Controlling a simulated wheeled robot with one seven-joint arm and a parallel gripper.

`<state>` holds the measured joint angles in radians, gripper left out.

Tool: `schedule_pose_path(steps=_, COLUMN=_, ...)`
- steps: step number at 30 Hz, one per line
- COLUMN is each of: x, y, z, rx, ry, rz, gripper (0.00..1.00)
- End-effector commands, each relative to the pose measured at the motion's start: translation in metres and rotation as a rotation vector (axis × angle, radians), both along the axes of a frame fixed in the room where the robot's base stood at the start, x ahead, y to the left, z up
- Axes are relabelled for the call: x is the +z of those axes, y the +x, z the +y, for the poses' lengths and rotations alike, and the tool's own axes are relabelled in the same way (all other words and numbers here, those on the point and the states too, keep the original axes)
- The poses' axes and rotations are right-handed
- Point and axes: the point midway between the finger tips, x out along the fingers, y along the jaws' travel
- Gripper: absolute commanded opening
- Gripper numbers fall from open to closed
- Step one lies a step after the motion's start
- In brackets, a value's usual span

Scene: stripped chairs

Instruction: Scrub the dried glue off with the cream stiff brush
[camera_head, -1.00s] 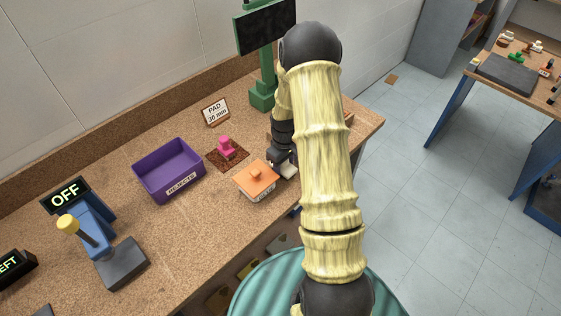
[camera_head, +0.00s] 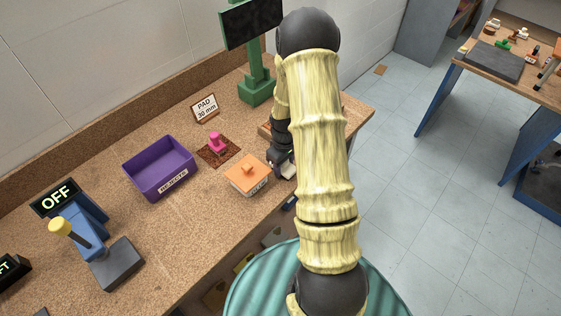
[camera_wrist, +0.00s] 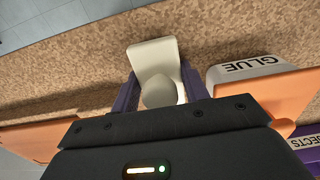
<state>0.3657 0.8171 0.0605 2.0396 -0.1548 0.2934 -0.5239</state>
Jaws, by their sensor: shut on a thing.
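The cream brush (camera_wrist: 157,62) is between the purple fingers of my gripper (camera_wrist: 160,92) in the wrist view, and the gripper is shut on it. It has a flat cream block and a rounded knob; its bristles are not visible. In the head view my gripper (camera_head: 281,163) is low at the bench's front edge, just right of the orange-lidded glue box (camera_head: 247,174), with a bit of the cream brush (camera_head: 288,170) showing. The glue box also shows on the right in the wrist view (camera_wrist: 245,68). I cannot make out the dried glue; my arm hides part of the bench.
A purple rejects bin (camera_head: 160,167) and a pink-knobbed piece on a brown pad (camera_head: 232,158) stand left of the glue box. Farther left is a blue device with a yellow-knobbed lever (camera_head: 85,245). A green stand (camera_head: 255,88) is behind. Open bench lies at front left.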

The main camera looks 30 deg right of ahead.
Motion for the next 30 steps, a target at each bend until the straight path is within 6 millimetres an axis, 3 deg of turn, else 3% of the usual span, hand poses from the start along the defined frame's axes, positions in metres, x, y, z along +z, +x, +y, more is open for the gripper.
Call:
schedule_pose_path(steps=10, x=0.001, y=0.002, z=0.000, rx=0.001, ry=-0.001, rz=-0.004, gripper=0.27)
schedule_pose_path(steps=22, x=-0.002, y=0.024, z=0.008, rx=0.001, ry=-0.001, rz=-0.004, gripper=0.27)
schedule_pose_path(steps=30, x=-0.002, y=0.027, z=0.010, rx=0.000, ry=0.000, rz=-0.005, gripper=0.27)
